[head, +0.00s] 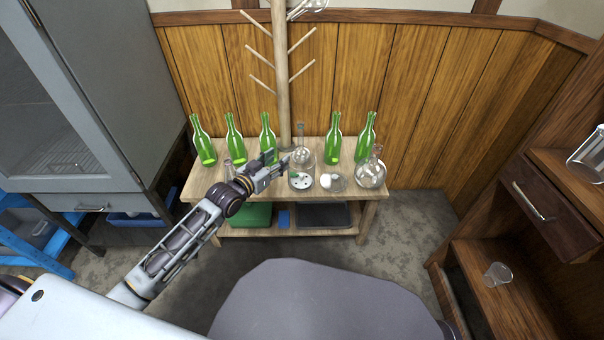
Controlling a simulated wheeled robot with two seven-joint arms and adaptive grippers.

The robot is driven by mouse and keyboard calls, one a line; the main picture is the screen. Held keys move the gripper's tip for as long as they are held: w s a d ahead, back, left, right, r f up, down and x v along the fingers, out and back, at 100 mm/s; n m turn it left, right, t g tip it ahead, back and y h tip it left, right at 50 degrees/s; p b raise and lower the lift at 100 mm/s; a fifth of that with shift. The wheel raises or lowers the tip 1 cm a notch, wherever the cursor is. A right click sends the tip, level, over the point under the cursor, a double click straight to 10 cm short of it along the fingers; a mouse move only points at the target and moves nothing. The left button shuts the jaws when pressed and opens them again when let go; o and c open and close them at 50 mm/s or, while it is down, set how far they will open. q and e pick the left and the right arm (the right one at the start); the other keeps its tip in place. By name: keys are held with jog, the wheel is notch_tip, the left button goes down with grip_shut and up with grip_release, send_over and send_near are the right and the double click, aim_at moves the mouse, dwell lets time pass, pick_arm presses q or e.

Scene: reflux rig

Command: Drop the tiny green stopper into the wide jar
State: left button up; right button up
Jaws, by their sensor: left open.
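The wide jar (301,181) looks to be the clear glass vessel near the front middle of the wooden table, with small white and dark bits at its bottom. My left gripper (284,163) is open, just left of the jar and near its rim. I cannot tell whether it touches the glass. I cannot make out the tiny green stopper for certain; it is too small or hidden near the gripper. My right gripper is not in view.
Several green bottles (333,140) line the back of the table (264,191). A round flask (371,174) and a shallow dish with something white (333,183) stand right of the jar. A wooden post with pegs (283,70) rises behind. A glass (498,275) sits on the right shelf.

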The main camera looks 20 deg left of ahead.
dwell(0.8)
